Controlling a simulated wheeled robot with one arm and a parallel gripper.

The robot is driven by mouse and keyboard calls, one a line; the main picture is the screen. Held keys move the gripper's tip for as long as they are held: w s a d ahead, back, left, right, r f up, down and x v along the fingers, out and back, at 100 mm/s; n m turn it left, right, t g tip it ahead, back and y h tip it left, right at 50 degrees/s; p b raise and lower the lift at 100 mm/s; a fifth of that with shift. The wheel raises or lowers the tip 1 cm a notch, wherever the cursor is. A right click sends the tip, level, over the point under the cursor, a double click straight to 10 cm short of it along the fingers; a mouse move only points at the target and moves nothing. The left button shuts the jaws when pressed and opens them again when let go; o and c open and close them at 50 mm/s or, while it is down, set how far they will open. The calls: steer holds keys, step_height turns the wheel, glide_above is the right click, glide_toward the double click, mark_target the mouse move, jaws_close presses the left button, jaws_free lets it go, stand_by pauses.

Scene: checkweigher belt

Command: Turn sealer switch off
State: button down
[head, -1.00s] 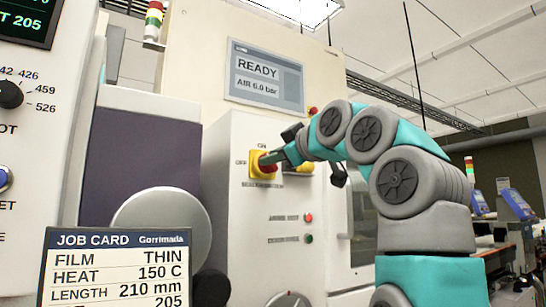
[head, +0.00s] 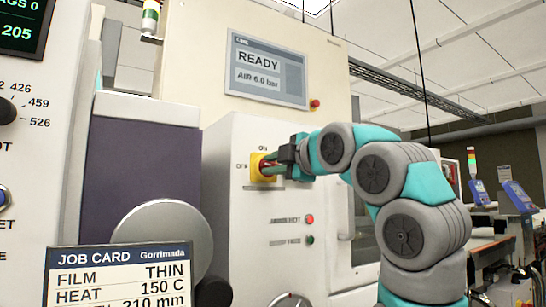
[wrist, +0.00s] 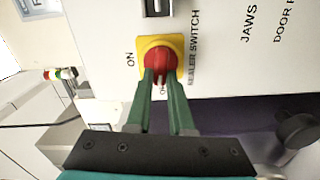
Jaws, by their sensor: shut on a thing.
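The sealer switch (head: 257,168) is a red knob on a yellow plate on the cream machine front. In the head view, ON is printed above it and OFF to its left. My gripper (head: 268,171) reaches it from the right. In the wrist view, the red knob (wrist: 159,62) sits between the green fingertips of my gripper (wrist: 160,75), which are shut on it. Its visible red part runs down between the fingers, toward the OFF label (wrist: 163,89), which is partly hidden by them. The fingers cover the knob's sides.
A display (head: 266,75) above reads READY and AIR 6.0 bar. A red lamp (head: 309,219) and a green lamp (head: 310,240) sit below the switch. The job card (head: 120,275) and a grey disc (head: 160,240) stand at lower left.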

steer(key=shift+f+n, duration=0.15)
steer(key=shift+n, duration=0.65)
steer(key=shift+a, duration=0.1)
steer(key=c, duration=0.8)
jaws_free()
steer(key=b+v, duration=0.2)
steer(key=v, duration=0.6)
steer(key=shift+b, duration=0.3)
steer(key=shift+w, duration=0.1)
